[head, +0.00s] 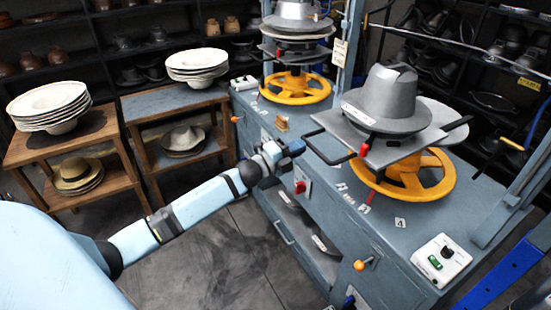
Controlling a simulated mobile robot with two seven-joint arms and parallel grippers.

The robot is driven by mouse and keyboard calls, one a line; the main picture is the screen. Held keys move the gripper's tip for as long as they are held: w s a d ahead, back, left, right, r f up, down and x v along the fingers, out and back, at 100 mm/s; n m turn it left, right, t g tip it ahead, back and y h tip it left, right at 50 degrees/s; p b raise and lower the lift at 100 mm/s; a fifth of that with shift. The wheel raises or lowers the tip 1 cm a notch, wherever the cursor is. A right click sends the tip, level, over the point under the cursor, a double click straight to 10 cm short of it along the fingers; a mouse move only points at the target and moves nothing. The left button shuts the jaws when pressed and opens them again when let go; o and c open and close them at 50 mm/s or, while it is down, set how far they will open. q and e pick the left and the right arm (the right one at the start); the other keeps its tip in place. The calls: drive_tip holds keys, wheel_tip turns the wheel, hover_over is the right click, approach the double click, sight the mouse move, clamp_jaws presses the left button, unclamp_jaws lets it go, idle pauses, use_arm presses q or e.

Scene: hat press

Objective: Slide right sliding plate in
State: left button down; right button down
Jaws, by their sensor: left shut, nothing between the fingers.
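The right sliding plate (378,150) is a flat grey plate under a grey metal hat form (388,98), above a yellow handwheel (408,180) on the right press. A black bar handle (326,148) sticks out from the plate's left side, towards the aisle. My left gripper (295,147) is shut and empty, just left of this handle. I cannot tell whether it touches the handle. My right gripper is not in view.
The blue-grey press bench (345,215) carries a second press with a yellow wheel (295,88) at the back. A control box (441,260) sits at the front right. Wooden tables (60,150) with stacked hat shapes stand left. The floor between is clear.

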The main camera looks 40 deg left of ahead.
sight(351, 127)
use_arm(q)
drive_tip(key=f+b+x, duration=0.1)
drive_tip(key=b+x, duration=0.1)
drive_tip(key=x, duration=0.4)
drive_tip(key=f+b+x, duration=0.1)
drive_tip(key=b+x, duration=0.1)
drive_tip(key=x, duration=0.4)
drive_tip(key=f+b+x, duration=0.2)
drive_tip(key=x, duration=0.5)
drive_tip(key=shift+w+d, duration=0.25)
drive_tip(key=shift+w+d+r, duration=0.1)
drive_tip(key=shift+w+r, duration=0.05)
drive_tip(key=shift+w, duration=0.3)
drive_tip(key=shift+r, duration=0.2)
